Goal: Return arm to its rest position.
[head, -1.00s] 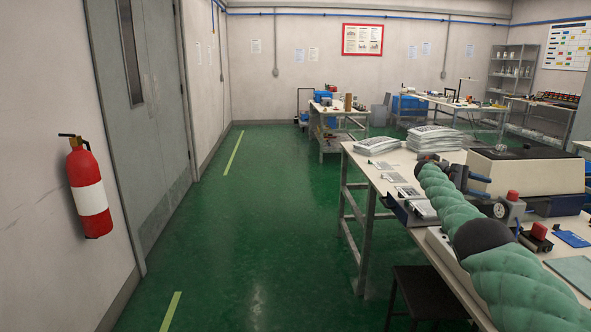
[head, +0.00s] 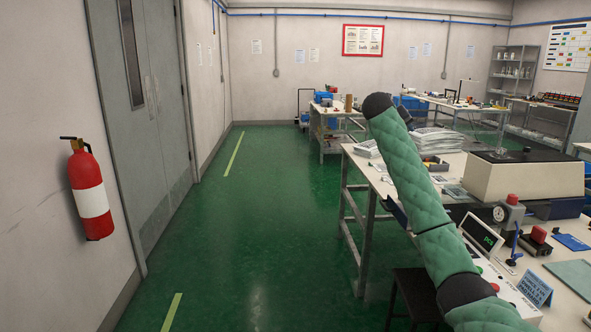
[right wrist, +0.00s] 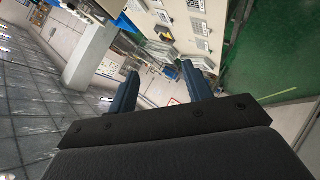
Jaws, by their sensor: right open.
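My right arm (head: 415,190), in a quilted green sleeve, comes in from the bottom right of the head view. It is bent up over the near side of the workbench (head: 352,178), with its dark joint near the top of the picture's middle. The gripper itself is mostly hidden behind that joint. In the right wrist view my right gripper (right wrist: 160,70) is open, with two blue fingers apart and nothing between them. That view is tilted, with the benches seen well beyond the fingers. My left gripper is not in view.
On the bench are a stack of bagged sheets (head: 440,138), a large beige machine (head: 525,177), a unit with a green display (head: 481,236) and a blue sign (head: 535,290). A dark stool (head: 410,292) stands at the bench front. The green floor (head: 270,220) to the left is clear.

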